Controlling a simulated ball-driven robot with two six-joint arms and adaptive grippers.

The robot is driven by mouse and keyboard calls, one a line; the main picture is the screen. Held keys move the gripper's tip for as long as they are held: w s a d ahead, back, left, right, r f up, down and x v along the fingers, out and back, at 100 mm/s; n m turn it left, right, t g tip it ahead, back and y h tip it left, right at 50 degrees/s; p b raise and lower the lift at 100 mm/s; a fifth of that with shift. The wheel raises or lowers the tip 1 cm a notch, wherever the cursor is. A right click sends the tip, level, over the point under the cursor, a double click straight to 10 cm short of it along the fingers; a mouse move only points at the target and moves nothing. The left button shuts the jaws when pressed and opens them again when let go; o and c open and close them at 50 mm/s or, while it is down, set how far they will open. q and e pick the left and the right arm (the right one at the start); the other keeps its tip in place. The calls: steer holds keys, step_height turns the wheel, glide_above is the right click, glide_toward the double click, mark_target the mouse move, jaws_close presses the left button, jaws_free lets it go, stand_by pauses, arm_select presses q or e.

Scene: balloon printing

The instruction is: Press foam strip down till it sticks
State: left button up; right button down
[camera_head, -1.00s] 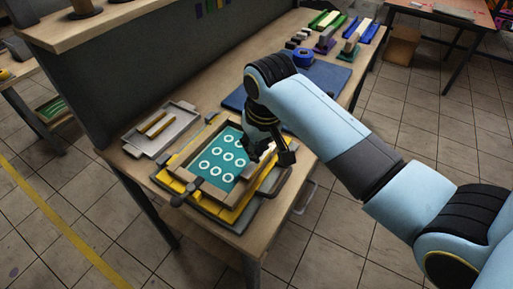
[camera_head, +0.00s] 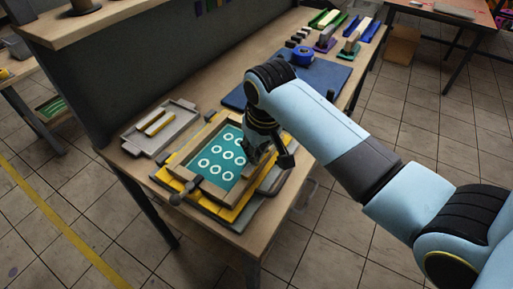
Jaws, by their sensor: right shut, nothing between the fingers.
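Two yellow strips, which look like foam strips (camera_head: 154,122), lie on a grey tray (camera_head: 174,136) at the left of the bench. A wooden-framed screen (camera_head: 208,187) with a teal sheet (camera_head: 221,176) and several white rings sits on a yellow base (camera_head: 231,212). My right gripper (camera_head: 255,158) points down at the right side of the frame. It is shut and empty. It hides part of the frame's right edge, and I cannot tell whether a foam strip lies under it or whether it touches the frame. My left gripper is not in view.
A blue mat (camera_head: 318,81) lies behind my right arm. A blue tape roll (camera_head: 303,56) and several coloured holders (camera_head: 352,43) stand at the bench's far end. A dark panel (camera_head: 130,66) bounds the bench on the left.

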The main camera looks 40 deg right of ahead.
steer(key=shift+f, duration=0.2)
steer(key=shift+s+f+p, duration=0.1)
steer(key=shift+p, duration=0.25)
stand_by(1.6)
steer(key=shift+r, duration=0.25)
step_height(320, 180, up, 8)
steer(key=p, duration=0.1)
steer(key=shift+f, duration=0.2)
stand_by(0.6)
